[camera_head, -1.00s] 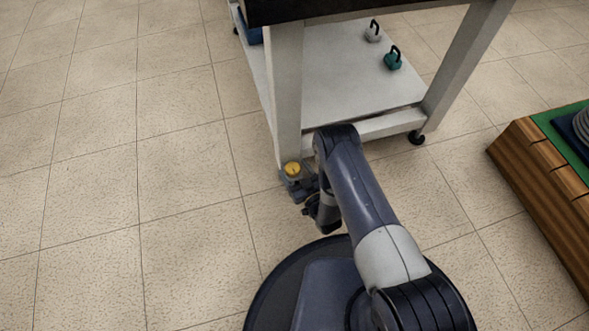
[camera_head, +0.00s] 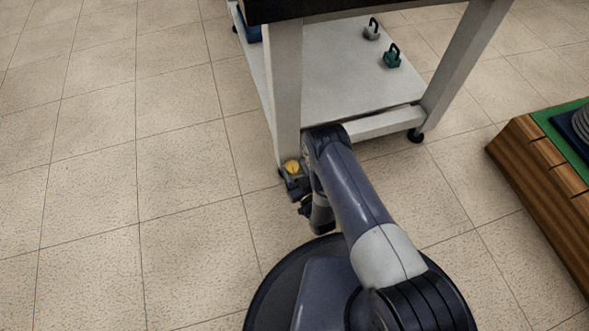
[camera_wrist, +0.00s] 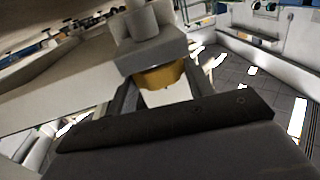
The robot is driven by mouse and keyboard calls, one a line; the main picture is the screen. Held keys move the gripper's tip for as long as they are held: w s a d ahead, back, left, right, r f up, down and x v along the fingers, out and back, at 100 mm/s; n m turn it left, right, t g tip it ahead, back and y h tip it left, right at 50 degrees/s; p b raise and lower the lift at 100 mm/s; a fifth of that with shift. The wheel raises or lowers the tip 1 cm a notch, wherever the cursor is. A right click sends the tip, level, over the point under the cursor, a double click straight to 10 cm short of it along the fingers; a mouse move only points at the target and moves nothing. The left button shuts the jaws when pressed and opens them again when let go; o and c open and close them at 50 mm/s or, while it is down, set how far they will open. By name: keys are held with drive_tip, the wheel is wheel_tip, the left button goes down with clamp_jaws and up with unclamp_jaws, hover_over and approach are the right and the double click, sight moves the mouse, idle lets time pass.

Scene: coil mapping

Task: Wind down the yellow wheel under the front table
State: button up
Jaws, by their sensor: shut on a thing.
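The yellow wheel (camera_head: 291,166) sits low at the foot of the white table's (camera_head: 287,95) near left leg. It also shows in the wrist view (camera_wrist: 160,76), just under the grey end of a bar or leg. My gripper (camera_head: 290,178) is at the wheel, low above the floor. In the wrist view its two dark fingers (camera_wrist: 160,95) stand on either side of the wheel and are shut on it. The finger tips are partly hidden behind the wheel and the gripper body.
A grey weight (camera_head: 372,30) and a green weight (camera_head: 392,58) with dark handles stand on the table's lower shelf. A black caster (camera_head: 416,135) is under the right leg. A wooden platform with a green top (camera_head: 540,160) lies at the right. The tiled floor at the left is clear.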

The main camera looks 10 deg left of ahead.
drive_tip(key=m+t+h, duration=0.2)
drive_tip(key=h, duration=0.1)
drive_tip(key=shift+s+a, duration=0.2)
drive_tip(key=shift+a, duration=0.1)
drive_tip(key=shift+m+t+h, duration=0.7)
drive_tip(key=shift+m+h, duration=0.7)
drive_tip(key=shift+h, duration=0.8)
drive_tip(key=o, duration=1)
drive_tip(key=shift+c, duration=0.2)
